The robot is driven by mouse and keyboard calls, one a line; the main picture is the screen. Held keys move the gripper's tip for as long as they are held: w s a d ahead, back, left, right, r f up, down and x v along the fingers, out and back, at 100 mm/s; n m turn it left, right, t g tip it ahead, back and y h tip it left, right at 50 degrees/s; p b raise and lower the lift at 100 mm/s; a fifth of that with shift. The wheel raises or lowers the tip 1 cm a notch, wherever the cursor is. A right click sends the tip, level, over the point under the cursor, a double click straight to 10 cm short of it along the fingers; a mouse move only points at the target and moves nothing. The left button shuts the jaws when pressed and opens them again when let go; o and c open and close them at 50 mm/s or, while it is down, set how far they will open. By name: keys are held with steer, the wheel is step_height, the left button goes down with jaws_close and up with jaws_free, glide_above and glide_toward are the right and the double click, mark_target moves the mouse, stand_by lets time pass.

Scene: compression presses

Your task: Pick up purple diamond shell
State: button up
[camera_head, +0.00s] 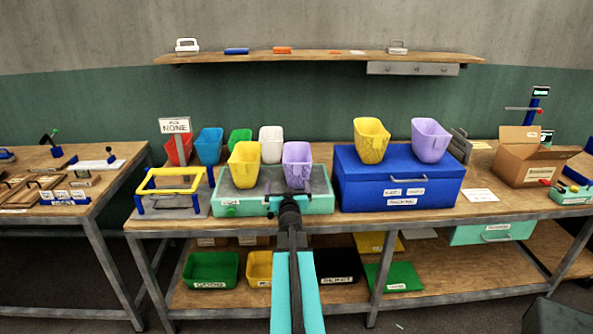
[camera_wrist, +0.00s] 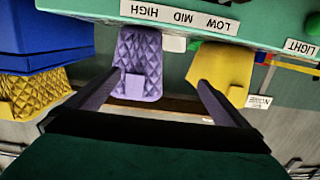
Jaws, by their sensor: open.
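A purple shell with a quilted diamond pattern (camera_wrist: 135,62) shows in the wrist view, between my two dark fingers but nearer the left one. In the head view this purple shell (camera_head: 297,160) stands upright on the teal press station (camera_head: 320,204). My gripper (camera_head: 290,196) is open and empty just in front of it; it also shows in the wrist view (camera_wrist: 158,82). I cannot tell whether a finger touches the shell. A plain yellow shell (camera_wrist: 222,68) stands beside it, also seen in the head view (camera_head: 244,165).
A second purple shell (camera_head: 430,142), smooth-looking, and a yellow diamond shell (camera_head: 370,142) stand on the blue box (camera_head: 400,190) to the right. Red, blue, green and white shells (camera_head: 271,145) stand behind. The wrist view is upside down. A label reads LOW MID HIGH (camera_wrist: 180,18).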

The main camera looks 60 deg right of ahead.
mark_target(298, 171)
steer(key=shift+m+h, duration=0.4)
steer(key=shift+h, duration=0.2)
steer(key=s+d+r, duration=0.2)
steer(key=s+d, duration=0.1)
steer(key=shift+s+r, duration=0.2)
steer(key=shift+r, duration=0.1)
steer(key=shift+p+x, duration=1.4)
steer(key=shift+x, duration=2.9)
steer(key=shift+p+x, duration=0.8)
steer(key=shift+x, duration=0.25)
steer(key=shift+p+x, duration=0.8)
steer(key=shift+x, duration=0.7)
steer(key=shift+w, duration=0.1)
